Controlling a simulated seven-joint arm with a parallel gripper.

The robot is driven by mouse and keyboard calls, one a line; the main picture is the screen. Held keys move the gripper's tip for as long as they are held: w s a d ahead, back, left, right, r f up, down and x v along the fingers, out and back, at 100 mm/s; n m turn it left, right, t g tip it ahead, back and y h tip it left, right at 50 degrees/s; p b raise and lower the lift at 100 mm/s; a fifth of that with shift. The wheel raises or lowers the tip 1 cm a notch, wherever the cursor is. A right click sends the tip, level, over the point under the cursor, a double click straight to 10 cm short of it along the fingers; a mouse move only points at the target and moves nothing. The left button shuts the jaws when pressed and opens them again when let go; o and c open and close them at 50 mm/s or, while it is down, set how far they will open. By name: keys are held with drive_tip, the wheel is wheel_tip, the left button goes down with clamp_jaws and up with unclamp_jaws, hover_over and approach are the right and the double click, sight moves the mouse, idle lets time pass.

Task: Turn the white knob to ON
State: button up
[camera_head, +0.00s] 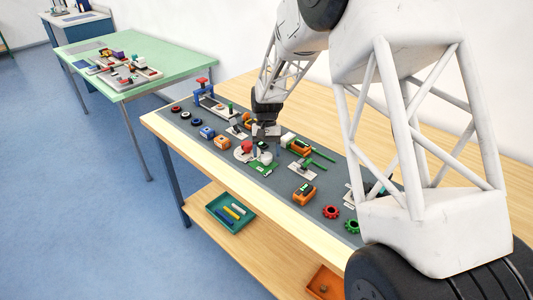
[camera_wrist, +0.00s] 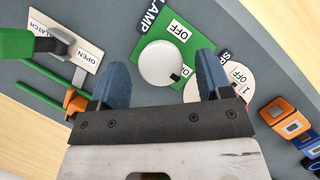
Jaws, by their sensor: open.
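The white knob (camera_wrist: 160,63) is round with a small black mark at its lower right edge in the wrist view. It sits on a green plate (camera_wrist: 180,32) lettered LAMP, with OFF printed beside the knob. In the head view the white knob (camera_head: 266,158) is small and stands on the mat. My gripper (camera_head: 266,135) is open and points down above it. In the wrist view its two blue fingers lie either side of the knob, with gaps at both sides. The height between fingertips and knob is hard to tell.
A red knob (camera_head: 246,147) on a pale round plate stands close left of the white knob. A latch plate (camera_wrist: 70,45) reading OPEN, with a green handle, lies at left in the wrist view. Several other fixtures crowd the grey mat.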

drive_tip(key=v, duration=0.7)
drive_tip(key=shift+s+r, duration=0.1)
drive_tip(key=shift+r, duration=0.05)
idle(0.5)
drive_tip(key=s+d+r+t, duration=0.2)
drive_tip(key=s+d+r, duration=0.3)
drive_tip(key=s+r, duration=0.45)
drive_tip(key=s+d+r+t, duration=0.2)
drive_tip(key=s+d+r, duration=0.35)
drive_tip(key=s, duration=0.65)
drive_tip(key=s+d+t, duration=0.1)
drive_tip(key=s+d, duration=0.1)
drive_tip(key=s, duration=1)
drive_tip(key=s+d+t, duration=0.2)
drive_tip(key=s, duration=0.9)
drive_tip(key=shift+s+d, duration=0.35)
